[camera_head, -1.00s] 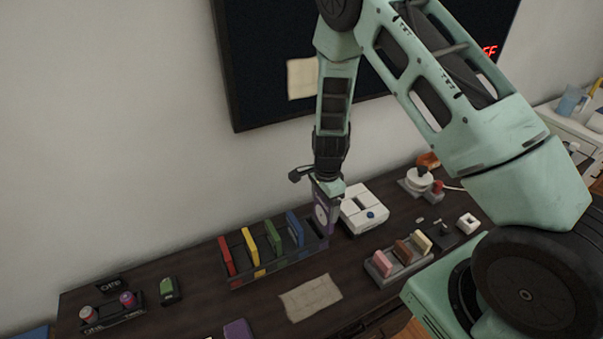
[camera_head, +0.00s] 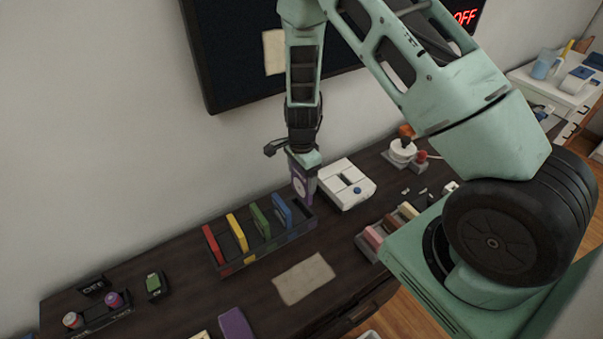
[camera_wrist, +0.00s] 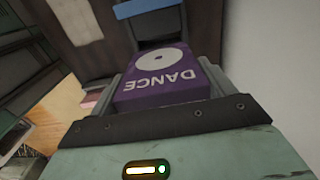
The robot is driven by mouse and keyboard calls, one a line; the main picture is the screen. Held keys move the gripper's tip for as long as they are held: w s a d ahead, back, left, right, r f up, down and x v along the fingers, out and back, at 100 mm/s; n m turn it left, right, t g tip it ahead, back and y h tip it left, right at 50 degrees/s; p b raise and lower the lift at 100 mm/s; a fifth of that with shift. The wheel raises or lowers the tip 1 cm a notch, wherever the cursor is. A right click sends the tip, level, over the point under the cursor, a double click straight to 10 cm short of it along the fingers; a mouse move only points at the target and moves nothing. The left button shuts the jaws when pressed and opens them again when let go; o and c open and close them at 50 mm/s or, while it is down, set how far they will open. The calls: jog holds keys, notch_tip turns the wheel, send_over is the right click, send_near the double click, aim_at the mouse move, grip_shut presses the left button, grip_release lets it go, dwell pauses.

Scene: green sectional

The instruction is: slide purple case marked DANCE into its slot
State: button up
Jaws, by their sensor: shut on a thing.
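The purple case marked DANCE (camera_wrist: 165,80) is held in my gripper (camera_wrist: 163,98), with its white disc and upside-down lettering showing in the wrist view. In the head view the purple case (camera_head: 302,187) hangs upright below my gripper (camera_head: 303,160). It is at the right end of the dark slotted rack (camera_head: 262,252). The rack holds a red case (camera_head: 213,245), a yellow case (camera_head: 238,232), a green case (camera_head: 260,221) and a blue case (camera_head: 282,210). I cannot tell whether the purple case's lower end is inside the rack.
A white console (camera_head: 346,184) stands close to the right of the held case. A beige cloth (camera_head: 304,279) and another purple item (camera_head: 235,325) lie in front. A grey holder with pink, brown and cream pieces (camera_head: 388,228) is at right. The wall is close behind.

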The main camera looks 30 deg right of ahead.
aim_at(302, 198)
jog(key=shift+f+b, duration=1.55)
jog(key=shift+f, duration=0.8)
jog(key=shift+f+b, duration=1.95)
jog(key=shift+f, duration=0.85)
jog(key=o, duration=0.9)
notch_tip(302, 198, up, 18)
jog(key=shift+f+b, duration=0.25)
jog(key=shift+b, duration=0.45)
